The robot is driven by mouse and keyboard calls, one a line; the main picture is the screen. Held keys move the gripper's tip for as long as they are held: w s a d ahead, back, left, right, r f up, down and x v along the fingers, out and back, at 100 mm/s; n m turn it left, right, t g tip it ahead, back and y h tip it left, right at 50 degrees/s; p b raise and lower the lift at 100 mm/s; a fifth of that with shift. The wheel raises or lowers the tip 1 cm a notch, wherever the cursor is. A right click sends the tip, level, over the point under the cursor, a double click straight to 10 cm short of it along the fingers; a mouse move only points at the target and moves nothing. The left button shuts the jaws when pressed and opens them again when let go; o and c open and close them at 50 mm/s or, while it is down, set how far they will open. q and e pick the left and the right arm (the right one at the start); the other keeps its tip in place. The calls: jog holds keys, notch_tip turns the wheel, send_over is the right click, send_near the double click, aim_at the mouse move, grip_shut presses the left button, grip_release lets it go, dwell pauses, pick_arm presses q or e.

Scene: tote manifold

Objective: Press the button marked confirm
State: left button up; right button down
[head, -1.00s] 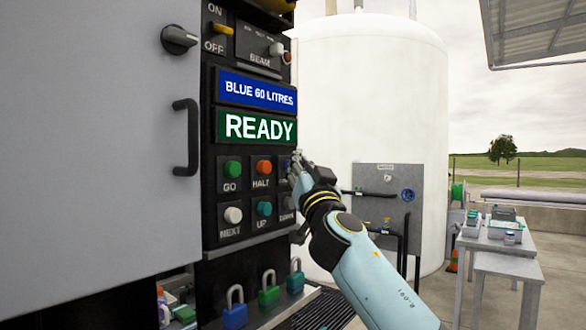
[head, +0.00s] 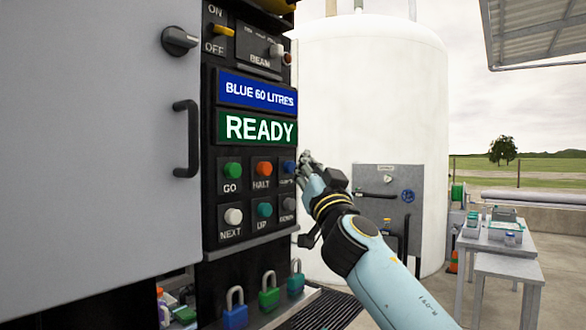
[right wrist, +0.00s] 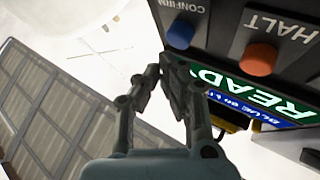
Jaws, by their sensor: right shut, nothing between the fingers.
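The confirm button is a blue round button (head: 289,167) at the right end of the panel's upper button row in the head view. It also shows in the right wrist view (right wrist: 180,34), with the word CONFIRM above it. My right gripper (head: 305,158) is shut and empty just right of this button, at about its height. In the right wrist view its closed fingertips (right wrist: 167,64) lie below and left of the button in the picture, with a gap visible between them. My left gripper is not in view.
The orange HALT button (head: 264,168) and green GO button (head: 232,170) sit in the same row. NEXT (head: 233,216), UP (head: 264,210) and DOWN (head: 289,204) are below. The display (head: 258,128) reads READY. A grey door (head: 90,150) fills the left; a white tank (head: 370,100) stands behind.

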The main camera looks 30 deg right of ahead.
jog(key=shift+s, duration=0.1)
jog(key=s, duration=0.1)
jog(key=s+d, duration=0.1)
jog(key=s, duration=0.1)
jog(key=s+d, duration=0.1)
jog(key=shift+s+b, duration=0.25)
jog(key=shift+b, duration=0.05)
dwell(0.7)
